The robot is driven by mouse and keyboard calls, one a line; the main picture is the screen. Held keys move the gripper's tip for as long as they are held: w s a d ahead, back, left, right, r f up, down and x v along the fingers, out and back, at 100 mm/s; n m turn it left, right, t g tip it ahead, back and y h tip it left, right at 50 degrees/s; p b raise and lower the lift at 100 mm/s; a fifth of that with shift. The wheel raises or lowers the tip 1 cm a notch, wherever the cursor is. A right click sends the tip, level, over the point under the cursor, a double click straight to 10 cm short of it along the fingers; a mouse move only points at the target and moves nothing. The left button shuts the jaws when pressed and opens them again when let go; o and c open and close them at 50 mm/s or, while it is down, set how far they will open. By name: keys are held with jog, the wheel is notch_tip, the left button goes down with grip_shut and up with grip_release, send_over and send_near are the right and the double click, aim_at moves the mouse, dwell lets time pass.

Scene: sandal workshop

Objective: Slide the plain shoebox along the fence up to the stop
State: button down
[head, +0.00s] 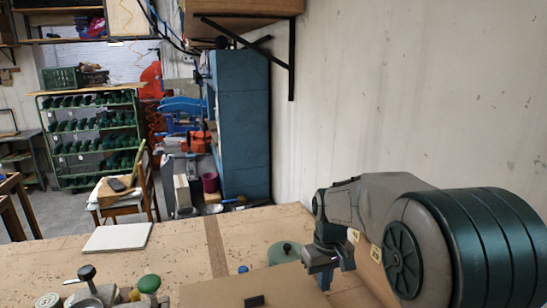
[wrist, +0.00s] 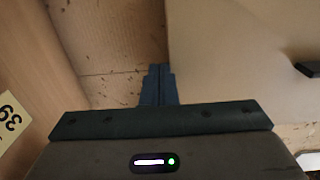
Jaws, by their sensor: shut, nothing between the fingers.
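The plain tan shoebox (head: 225,291), with a small dark tab on top, is at the near edge of the head view, cut off by the frame. It also fills the upper right of the wrist view (wrist: 230,55). My gripper (head: 325,281) is shut and empty to the right of the box; in the wrist view its closed fingers (wrist: 158,75) are beside the box's left edge. I cannot tell whether they touch it. A wooden wall with number labels (wrist: 60,75), seemingly the fence, runs along the left of the wrist view. I cannot make out the stop clearly.
The speckled bench top (head: 170,258) has a white slab (head: 118,237) at the back left. A round green lidded thing (head: 284,252) stands behind the box. Knobbed tools, one green-topped (head: 149,284), are at the front left. A dark strip (head: 215,246) crosses the bench.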

aim_at(285, 297)
jog(key=shift+s+a, duration=0.6)
jog(key=shift+a, duration=1.2)
jog(key=shift+s+a, duration=0.55)
jog(key=shift+a, duration=1.2)
jog(key=shift+s+a, duration=0.6)
jog(key=shift+a, duration=1.2)
jog(key=shift+d, duration=0.15)
jog(key=shift+w+d, duration=0.2)
jog(key=shift+d, duration=0.3)
jog(key=shift+r+p, duration=2.95)
jog(key=shift+r, duration=1.05)
